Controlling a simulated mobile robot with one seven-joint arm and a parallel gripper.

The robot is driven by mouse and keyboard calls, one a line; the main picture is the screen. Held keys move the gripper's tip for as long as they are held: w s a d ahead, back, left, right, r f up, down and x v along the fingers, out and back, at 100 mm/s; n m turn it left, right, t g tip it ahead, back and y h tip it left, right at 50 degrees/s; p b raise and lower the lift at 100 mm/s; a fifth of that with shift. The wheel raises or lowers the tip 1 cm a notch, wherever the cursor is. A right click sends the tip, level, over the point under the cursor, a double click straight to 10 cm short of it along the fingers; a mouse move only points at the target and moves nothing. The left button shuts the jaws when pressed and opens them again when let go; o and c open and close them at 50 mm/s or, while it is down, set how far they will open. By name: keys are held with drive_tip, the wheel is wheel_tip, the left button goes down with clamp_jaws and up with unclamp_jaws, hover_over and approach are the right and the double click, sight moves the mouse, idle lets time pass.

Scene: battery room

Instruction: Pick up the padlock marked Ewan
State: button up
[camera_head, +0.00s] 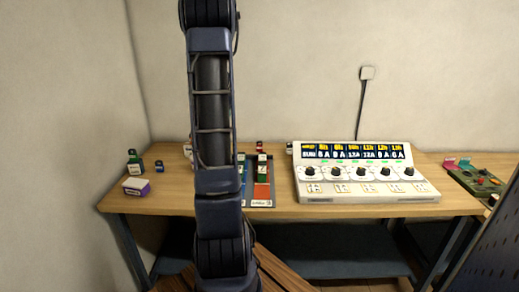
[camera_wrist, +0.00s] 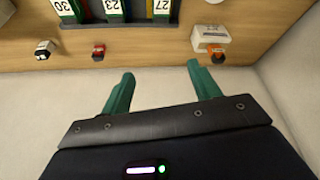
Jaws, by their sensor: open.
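No name "Ewan" can be read in either view, so I cannot tell which item is that padlock. In the wrist view, small lock-like items lie apart on the wooden table: a black and white one (camera_wrist: 45,49), a red one (camera_wrist: 99,52) and an orange one (camera_wrist: 216,54) with a white label. My gripper (camera_wrist: 160,73) is open and empty, its two green fingers spread over the pale area beyond the table edge. It touches none of these items. My gripper does not show in the head view, where my arm hides part of the table.
On the table (camera_head: 330,211) stand a white charger console (camera_head: 375,187), a tray with coloured lanes (camera_head: 262,203) holding numbered blocks, a white and purple box (camera_head: 136,188), a dark green item (camera_head: 134,163) and a small blue item (camera_head: 159,166). A green board (camera_head: 482,180) lies right. Walls stand behind and left.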

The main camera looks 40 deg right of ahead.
drive_tip(key=d+f+m, duration=0.1)
drive_tip(key=d+f, duration=0.6)
drive_tip(key=d, duration=0.4)
drive_tip(key=m, duration=0.2)
approach(259, 144)
drive_tip(key=shift+g+h, duration=0.3)
drive_tip(key=shift+g, duration=0.1)
drive_tip(key=x, duration=0.3)
drive_tip(key=a+x, duration=0.1)
drive_tip(key=shift+d+f, duration=0.15)
drive_tip(key=shift+f, duration=0.4)
drive_tip(key=shift+x, duration=2.6)
drive_tip(key=shift+w+d+r, duration=0.2)
drive_tip(key=c, duration=1.1)
drive_tip(key=shift+r, duration=0.1)
